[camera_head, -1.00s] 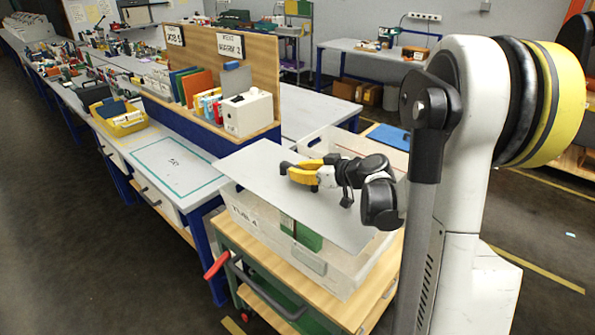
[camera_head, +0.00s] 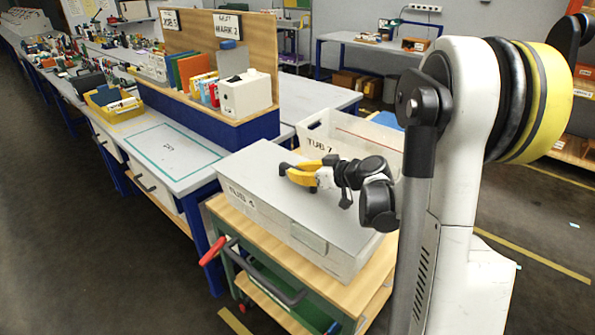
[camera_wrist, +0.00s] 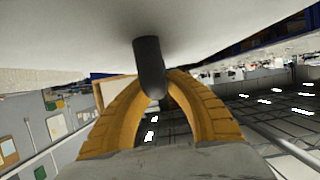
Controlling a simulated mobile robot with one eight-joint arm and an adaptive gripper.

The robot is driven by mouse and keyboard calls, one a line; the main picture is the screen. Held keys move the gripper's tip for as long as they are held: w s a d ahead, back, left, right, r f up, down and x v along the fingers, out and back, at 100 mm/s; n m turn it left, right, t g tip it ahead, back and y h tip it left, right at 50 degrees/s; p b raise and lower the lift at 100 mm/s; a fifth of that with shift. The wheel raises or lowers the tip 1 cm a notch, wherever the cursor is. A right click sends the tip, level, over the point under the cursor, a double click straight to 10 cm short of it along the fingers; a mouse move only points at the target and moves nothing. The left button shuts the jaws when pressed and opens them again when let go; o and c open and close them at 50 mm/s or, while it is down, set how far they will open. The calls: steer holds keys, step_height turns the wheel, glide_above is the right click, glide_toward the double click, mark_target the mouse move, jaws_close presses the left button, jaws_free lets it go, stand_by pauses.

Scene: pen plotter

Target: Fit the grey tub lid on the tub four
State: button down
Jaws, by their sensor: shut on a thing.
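The grey tub lid (camera_head: 265,185) lies over the top of tub four (camera_head: 270,221), a whitish translucent tub labelled "TUB 4" on a wooden-topped trolley. The lid's edges run along the tub's rim in the head view; I cannot tell whether it is pressed fully down. My gripper (camera_head: 287,168), with yellow fingers, is at the upper face of the lid, shut on its dark handle. In the wrist view the dark handle post (camera_wrist: 150,68) stands between the fingers, against the lid's pale surface (camera_wrist: 70,35). The tub's inside is hidden.
A second tub (camera_head: 350,138), labelled "TUB 7", stands open right behind tub four. The trolley (camera_head: 345,295) has a red-ended handle (camera_head: 215,251) at its front left. A workbench (camera_head: 180,160) with a marked empty rectangle is to the left, with binders and a white box on its shelf.

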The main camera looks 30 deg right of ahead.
steer(key=c, duration=1.3)
jaws_free()
steer(key=shift+c, duration=0.2)
steer(key=v, duration=1.2)
steer(key=shift+m+g, duration=0.3)
steer(key=shift+g, duration=0.6)
steer(key=a, duration=0.5)
steer(key=shift+s+a, duration=0.15)
steer(key=shift+s, duration=0.1)
steer(key=s+a+m+g+h, duration=0.3)
steer(key=s+a+g+h, duration=0.1)
steer(key=s+a, duration=1.1)
steer(key=shift+s+a+f+h, duration=0.3)
steer(key=shift+s+f, duration=0.05)
steer(key=shift+f, duration=0.15)
